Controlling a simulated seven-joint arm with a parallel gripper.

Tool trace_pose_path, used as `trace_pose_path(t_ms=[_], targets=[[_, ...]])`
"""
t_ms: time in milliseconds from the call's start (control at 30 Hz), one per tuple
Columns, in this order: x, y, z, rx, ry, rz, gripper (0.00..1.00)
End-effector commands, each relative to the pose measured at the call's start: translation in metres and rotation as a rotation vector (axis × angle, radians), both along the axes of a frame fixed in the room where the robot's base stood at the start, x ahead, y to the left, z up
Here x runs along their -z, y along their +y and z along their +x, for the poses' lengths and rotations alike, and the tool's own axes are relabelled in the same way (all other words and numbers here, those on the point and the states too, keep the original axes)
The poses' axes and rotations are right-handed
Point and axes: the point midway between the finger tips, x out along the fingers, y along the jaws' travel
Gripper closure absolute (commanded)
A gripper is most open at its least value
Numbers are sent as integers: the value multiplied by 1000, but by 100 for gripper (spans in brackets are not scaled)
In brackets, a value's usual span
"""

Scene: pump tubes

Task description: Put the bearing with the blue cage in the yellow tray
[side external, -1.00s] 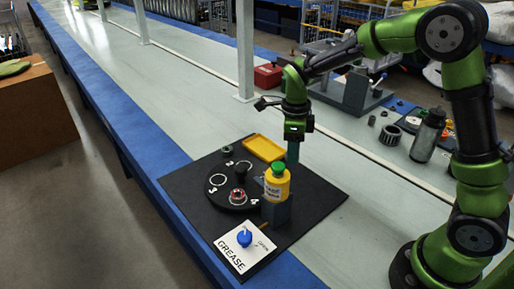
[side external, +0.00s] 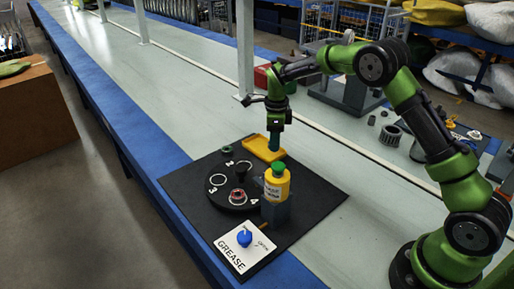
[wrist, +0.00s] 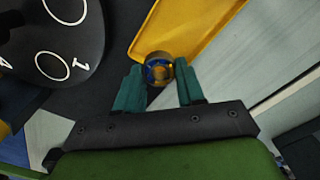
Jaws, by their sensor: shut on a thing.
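The yellow tray (side external: 250,145) lies at the back of the black mat; it also fills the top of the wrist view (wrist: 205,25). My gripper (wrist: 158,68) is shut on a small metal bearing with blue showing inside it (wrist: 158,73), held between the teal fingertips. In the wrist view the bearing overlaps the tray's near corner. In the side view my gripper (side external: 274,148) points down at the tray's right part. The bearing is hidden there, and its height above the tray cannot be told.
A black numbered turntable (side external: 217,196) carries a red-ringed part (side external: 238,196). A yellow bottle with a green cap (side external: 277,184) stands on a grey block just in front of the tray. A dark green ring (side external: 226,149) lies left of the tray. A grease panel (side external: 232,252) is in front.

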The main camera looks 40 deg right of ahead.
Motion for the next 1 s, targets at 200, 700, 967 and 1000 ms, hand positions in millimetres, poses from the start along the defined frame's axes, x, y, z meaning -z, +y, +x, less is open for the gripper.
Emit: trace_pose_path(t_ms=[200,700,967,1000], targets=[[1,-1,13,0,1,-1,93],[36,-1,17,0,-2,-1,93],[40,-2,17,0,-1,-1,57],[40,-2,17,0,-1,-1,51]])
